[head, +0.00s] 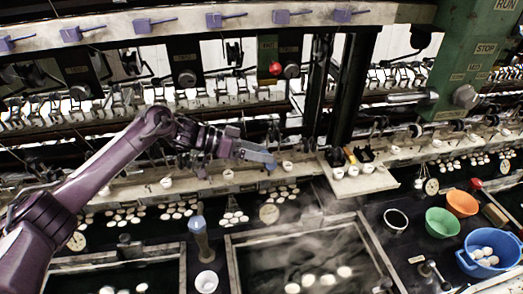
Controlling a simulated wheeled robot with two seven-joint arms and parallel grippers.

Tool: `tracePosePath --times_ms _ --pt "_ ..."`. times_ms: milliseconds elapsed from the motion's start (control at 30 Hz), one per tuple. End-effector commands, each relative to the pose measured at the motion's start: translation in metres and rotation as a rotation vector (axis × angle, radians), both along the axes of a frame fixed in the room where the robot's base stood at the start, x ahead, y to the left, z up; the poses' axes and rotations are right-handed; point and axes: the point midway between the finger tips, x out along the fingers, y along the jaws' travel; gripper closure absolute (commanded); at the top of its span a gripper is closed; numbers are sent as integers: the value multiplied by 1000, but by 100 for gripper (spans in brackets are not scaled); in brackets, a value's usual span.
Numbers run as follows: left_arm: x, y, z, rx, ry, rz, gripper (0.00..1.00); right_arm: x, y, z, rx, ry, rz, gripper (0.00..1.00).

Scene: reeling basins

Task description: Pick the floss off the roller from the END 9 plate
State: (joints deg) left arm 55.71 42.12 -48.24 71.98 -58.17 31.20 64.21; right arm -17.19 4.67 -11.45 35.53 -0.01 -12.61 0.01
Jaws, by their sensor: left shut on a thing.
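My left gripper (268,160) reaches in from the left, over the pale ledge in front of the reeling machine. Its fingers are closed at the row of rollers and small guides; the floss between them is too fine to make out. The roller at the fingers is partly hidden by the gripper. I cannot make out an END 9 plate; the small plates along the machine are too small to read. My right gripper is not in view.
Two framed basins (232,262) of dark water with pale cocoons lie in front, the middle one steaming. A blue bowl of cocoons (468,266), a green bowl (442,223) and an orange bowl (462,203) stand at right. White cups line the ledge (140,187).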

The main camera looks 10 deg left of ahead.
Motion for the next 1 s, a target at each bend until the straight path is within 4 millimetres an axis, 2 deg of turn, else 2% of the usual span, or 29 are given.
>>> tracePosePath --times_ms 800,1000 --pt "7 -16 0 0 0 0 41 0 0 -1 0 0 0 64" --pt "6 -14 0 0 0 0 41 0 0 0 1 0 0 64"
